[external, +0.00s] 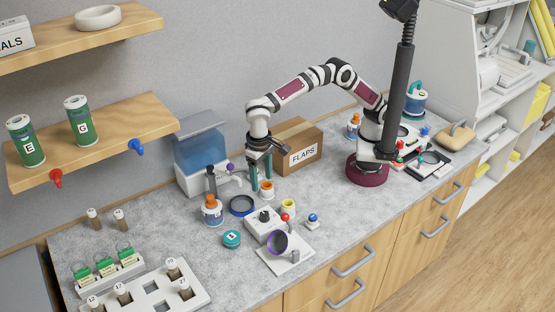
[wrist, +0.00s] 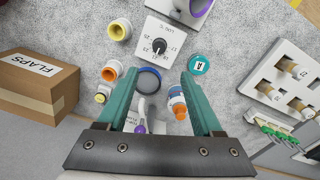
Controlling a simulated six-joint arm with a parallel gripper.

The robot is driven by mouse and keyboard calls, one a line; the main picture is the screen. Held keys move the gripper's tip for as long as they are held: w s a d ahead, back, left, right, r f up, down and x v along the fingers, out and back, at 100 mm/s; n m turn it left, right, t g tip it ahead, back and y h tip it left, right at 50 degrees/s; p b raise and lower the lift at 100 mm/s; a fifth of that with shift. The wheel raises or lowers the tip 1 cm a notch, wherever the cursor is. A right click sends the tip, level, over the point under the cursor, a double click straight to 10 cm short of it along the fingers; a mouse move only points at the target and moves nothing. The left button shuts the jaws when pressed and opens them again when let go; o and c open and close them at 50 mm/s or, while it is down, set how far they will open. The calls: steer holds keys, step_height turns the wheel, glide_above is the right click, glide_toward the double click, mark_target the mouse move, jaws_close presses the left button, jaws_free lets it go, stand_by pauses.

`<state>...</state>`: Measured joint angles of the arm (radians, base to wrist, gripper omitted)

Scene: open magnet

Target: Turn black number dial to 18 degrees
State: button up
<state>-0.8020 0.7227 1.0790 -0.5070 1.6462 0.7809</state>
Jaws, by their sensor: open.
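The black number dial (external: 264,215) is a round knob on a white box (external: 255,226) on the grey counter. In the wrist view the dial (wrist: 158,46) has numbers printed around it on the white face; its exact setting is too small to read surely. My gripper (external: 261,188) is above the counter, behind the dial box. Its two teal fingers are spread wide, with nothing between them. In the wrist view my gripper (wrist: 156,77) points toward the counter, and the dial lies just beyond the fingertips, apart from them.
A blue-rimmed dark dish (external: 242,205), an orange-capped bottle (external: 212,212) and a teal-lidded jar (external: 231,239) stand near the dial box. A white stand with a purple-rimmed disc (external: 277,243) is in front. A FLAPS carton (external: 303,154) is behind. A vial rack (external: 147,291) is at left.

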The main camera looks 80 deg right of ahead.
mark_target(264, 214)
steer(key=f, duration=1.5)
steer(key=shift+s+d+f, duration=0.1)
steer(key=shift+d, duration=0.25)
jaws_close()
